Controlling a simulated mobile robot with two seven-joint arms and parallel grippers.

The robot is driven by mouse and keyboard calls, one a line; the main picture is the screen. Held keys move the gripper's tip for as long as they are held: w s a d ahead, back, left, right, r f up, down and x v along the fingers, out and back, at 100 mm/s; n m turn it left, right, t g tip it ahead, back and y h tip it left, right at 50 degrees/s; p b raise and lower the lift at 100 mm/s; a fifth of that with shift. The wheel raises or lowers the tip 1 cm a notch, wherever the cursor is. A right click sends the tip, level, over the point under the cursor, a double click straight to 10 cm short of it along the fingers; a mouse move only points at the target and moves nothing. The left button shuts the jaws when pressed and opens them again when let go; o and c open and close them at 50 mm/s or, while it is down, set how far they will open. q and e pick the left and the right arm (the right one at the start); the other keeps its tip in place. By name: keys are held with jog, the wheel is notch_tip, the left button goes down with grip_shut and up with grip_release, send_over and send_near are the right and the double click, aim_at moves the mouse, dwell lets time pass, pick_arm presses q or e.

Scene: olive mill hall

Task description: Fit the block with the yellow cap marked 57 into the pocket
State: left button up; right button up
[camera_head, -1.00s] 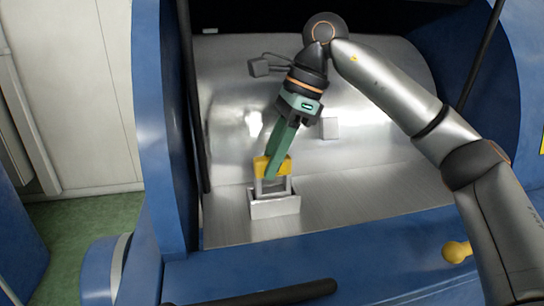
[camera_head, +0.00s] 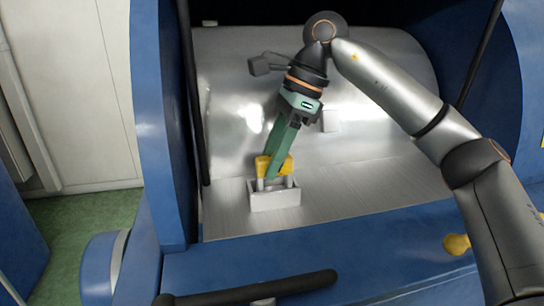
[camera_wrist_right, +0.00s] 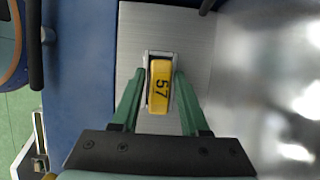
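The block with the yellow cap marked 57 (camera_head: 264,166) is at the pocket (camera_head: 275,199), a small metal box on a steel plate. In the right wrist view the cap (camera_wrist_right: 160,87) lies over the pocket (camera_wrist_right: 148,60), roughly lined up with it. My right gripper (camera_head: 274,170) comes down from above at a tilt. The cap is just above the rim; how deep the body sits inside is hidden. My left gripper is out of view.
The steel plate (camera_head: 340,190) around the pocket is clear. Blue machine walls (camera_head: 160,130) rise on both sides, with a dark strut at each. A black bar (camera_head: 250,293) and a yellow knob (camera_head: 457,244) are at the front.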

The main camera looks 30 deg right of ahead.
aim_at(295, 181)
jog(key=shift+o, duration=1.4)
jog(key=shift+f, duration=0.1)
jog(key=p+v, duration=0.3)
jog(key=v, duration=0.9)
jog(key=shift+r, duration=0.25)
